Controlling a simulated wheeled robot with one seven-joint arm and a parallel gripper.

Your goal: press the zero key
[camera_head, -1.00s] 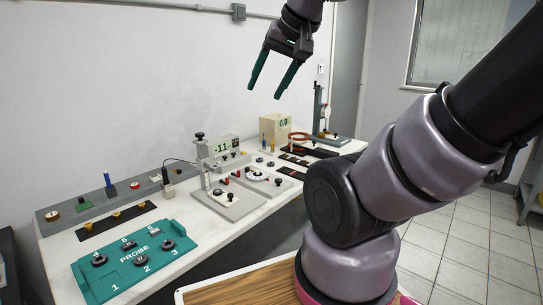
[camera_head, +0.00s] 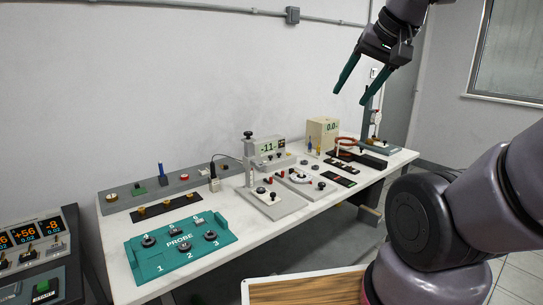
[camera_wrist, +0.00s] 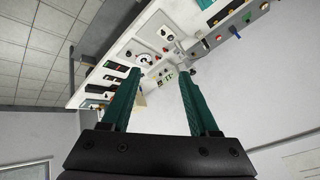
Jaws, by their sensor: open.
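My gripper (camera_head: 352,95) is open and empty, raised in the air above the far end of the white bench (camera_head: 120,208). In the wrist view its two teal fingers (camera_wrist: 158,72) are apart, with the bench beyond them. No key labelled zero is readable. A beige box reading 0.0 (camera_head: 322,135) stands further back. My gripper touches none of these.
A teal PROBE tray (camera_head: 150,262) with numbered places lies at the near end of the bench. A grey rail (camera_head: 125,190) with small parts runs along the wall. A tall stand (camera_head: 372,125) is at the far end. A wood-topped surface (camera_head: 300,291) is in front.

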